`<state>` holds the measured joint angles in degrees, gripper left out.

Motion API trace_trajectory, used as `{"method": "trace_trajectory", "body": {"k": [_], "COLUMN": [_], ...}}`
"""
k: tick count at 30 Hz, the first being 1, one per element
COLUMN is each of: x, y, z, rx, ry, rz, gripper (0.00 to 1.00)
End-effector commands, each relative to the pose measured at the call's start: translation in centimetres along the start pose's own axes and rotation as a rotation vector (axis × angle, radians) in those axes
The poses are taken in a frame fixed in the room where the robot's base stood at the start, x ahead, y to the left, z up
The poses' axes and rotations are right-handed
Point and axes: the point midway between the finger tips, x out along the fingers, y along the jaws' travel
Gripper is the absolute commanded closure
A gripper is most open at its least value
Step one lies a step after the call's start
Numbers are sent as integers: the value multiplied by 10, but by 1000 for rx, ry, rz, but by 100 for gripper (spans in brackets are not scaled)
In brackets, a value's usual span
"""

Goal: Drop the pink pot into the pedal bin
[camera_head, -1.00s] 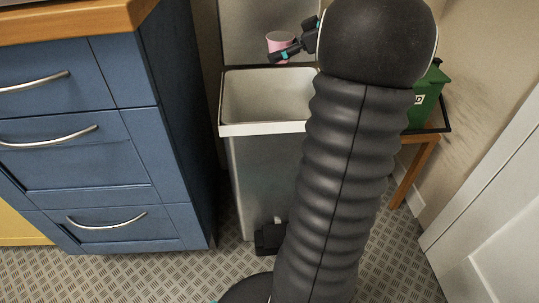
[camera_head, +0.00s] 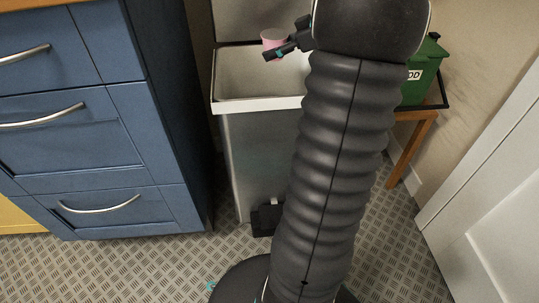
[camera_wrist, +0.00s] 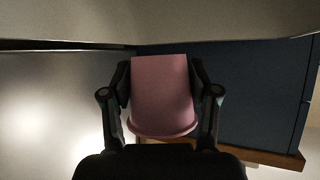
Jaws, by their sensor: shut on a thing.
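The pink pot (camera_head: 273,38) is small and shows at the top of the head view, above the back part of the open bin. My gripper (camera_head: 283,50) is shut on it; the wrist view shows the pot (camera_wrist: 163,95) between the two fingers (camera_wrist: 163,80). The pedal bin (camera_head: 257,105) is grey metal with a white rim, its lid (camera_head: 245,18) raised behind the opening. My arm covers the right side of the bin. The black pedal (camera_head: 266,219) is at its foot.
Blue drawers (camera_head: 75,120) stand close on the left of the bin. A green food bin (camera_head: 422,72) sits on a small wooden table (camera_head: 412,150) at the right. A white door (camera_head: 485,190) is at the far right. Patterned floor (camera_head: 130,265) lies in front.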

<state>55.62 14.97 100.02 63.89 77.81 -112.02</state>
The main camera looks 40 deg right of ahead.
Motion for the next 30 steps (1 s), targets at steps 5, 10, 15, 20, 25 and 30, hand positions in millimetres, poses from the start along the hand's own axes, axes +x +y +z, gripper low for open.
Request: {"method": "trace_trajectory", "body": {"k": [5, 10, 15, 20, 25, 30], "x": [0, 0, 0, -9, -36, -71], "y": [0, 0, 0, 1, 1, 1], "z": [0, 0, 0, 0, 0, 0], "rx": [0, 0, 0, 0, 1, 0], "ry": [0, 0, 0, 0, -1, -1], "rz": [0, 0, 0, 3, 4, 4], "gripper": [20, 11, 11, 11, 11, 11]}}
